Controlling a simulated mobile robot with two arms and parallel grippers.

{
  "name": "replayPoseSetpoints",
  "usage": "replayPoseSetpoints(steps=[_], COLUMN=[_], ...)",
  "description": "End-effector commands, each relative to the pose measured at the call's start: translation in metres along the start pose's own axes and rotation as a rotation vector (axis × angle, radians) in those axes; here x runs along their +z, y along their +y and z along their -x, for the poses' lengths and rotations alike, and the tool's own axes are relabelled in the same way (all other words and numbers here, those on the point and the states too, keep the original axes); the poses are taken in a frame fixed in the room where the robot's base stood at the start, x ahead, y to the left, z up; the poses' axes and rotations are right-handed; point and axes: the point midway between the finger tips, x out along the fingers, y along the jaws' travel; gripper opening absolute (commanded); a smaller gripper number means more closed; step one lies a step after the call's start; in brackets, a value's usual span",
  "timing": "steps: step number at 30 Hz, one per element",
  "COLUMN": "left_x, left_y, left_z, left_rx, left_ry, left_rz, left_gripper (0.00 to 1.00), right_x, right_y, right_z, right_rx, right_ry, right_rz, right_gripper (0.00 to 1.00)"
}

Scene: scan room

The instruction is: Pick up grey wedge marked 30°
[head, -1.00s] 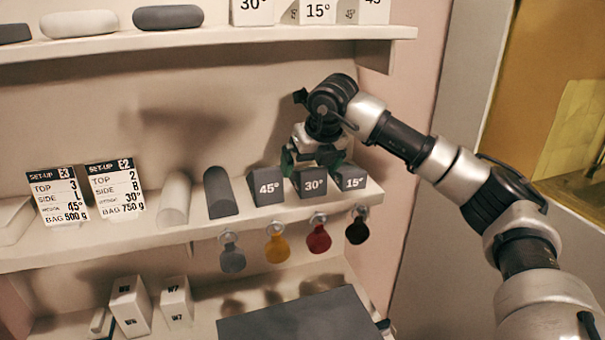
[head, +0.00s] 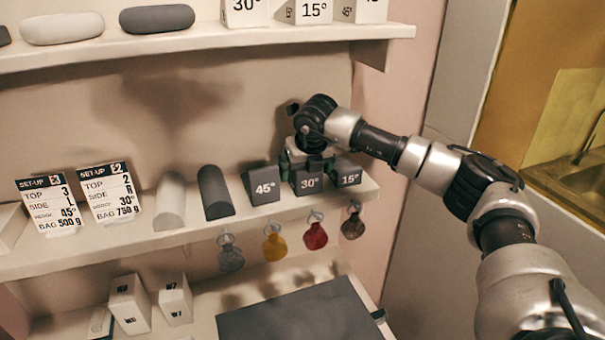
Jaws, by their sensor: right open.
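The grey wedge marked 30° (head: 308,183) stands on the middle shelf, between the grey wedge marked 45° (head: 264,187) and the grey wedge marked 15° (head: 348,177). My right gripper (head: 308,168) points down right at the 30° wedge from above and behind its label. Its green-tinted fingers are open, one at each side of the wedge's upper part. I cannot tell whether they touch it. My left gripper is not in view.
The neighbouring wedges stand close on both sides. Grey and white rounded blocks (head: 215,193) and two set-up cards (head: 113,193) are further left. Coloured tags (head: 273,245) hang from the shelf's front edge (head: 180,238). The upper shelf (head: 230,40) overhangs with white wedges.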

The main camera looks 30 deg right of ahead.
Motion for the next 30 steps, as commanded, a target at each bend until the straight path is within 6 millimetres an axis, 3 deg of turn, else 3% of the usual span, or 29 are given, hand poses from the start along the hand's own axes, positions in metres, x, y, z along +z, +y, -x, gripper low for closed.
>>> replayPoseSetpoints(steps=[1,11,20,26,30], left_x=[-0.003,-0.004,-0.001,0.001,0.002], left_y=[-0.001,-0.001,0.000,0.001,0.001], left_z=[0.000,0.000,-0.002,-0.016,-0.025], left_rx=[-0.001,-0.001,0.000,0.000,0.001], left_ry=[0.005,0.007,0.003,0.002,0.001], left_rz=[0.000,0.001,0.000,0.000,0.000], left_gripper=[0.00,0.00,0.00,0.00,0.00], right_x=[0.000,0.000,0.000,-0.002,0.007], right_y=[0.000,0.000,0.000,0.000,0.000], right_z=[0.000,0.001,0.001,0.007,0.028], right_rx=[0.000,0.000,0.000,0.001,0.003], right_ry=[-0.001,0.000,0.000,-0.003,-0.005], right_rz=[0.000,0.000,0.000,0.001,0.000], right_gripper=[0.95,0.46,0.46,0.46,0.46])
